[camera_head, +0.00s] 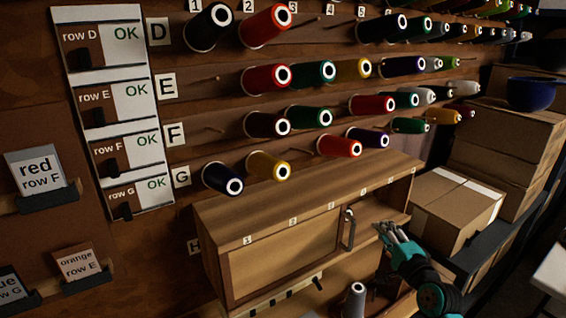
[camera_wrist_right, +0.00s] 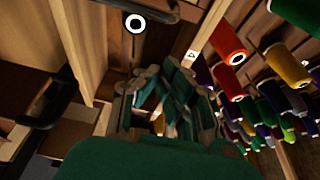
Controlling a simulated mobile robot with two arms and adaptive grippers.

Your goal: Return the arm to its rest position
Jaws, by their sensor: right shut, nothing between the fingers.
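My right gripper (camera_head: 388,232) is in the lower right of the head view, in front of the open right part of a wooden cabinet (camera_head: 290,208). It is shut and empty, just right of the cabinet's dark handle (camera_head: 348,230). In the right wrist view the fingers of the right gripper (camera_wrist_right: 165,85) are closed together, pointing toward the wooden wall. My teal and black right arm (camera_head: 432,290) comes in from the lower right. My left gripper is in neither view.
Thread spools on pegs fill the wall, such as a red spool (camera_head: 266,26). A grey spool (camera_head: 354,300) stands below the cabinet. Cardboard boxes (camera_head: 455,205) stand close right of my arm. A blue bowl (camera_head: 532,93) sits on stacked boxes. Label cards (camera_head: 36,172) hang at left.

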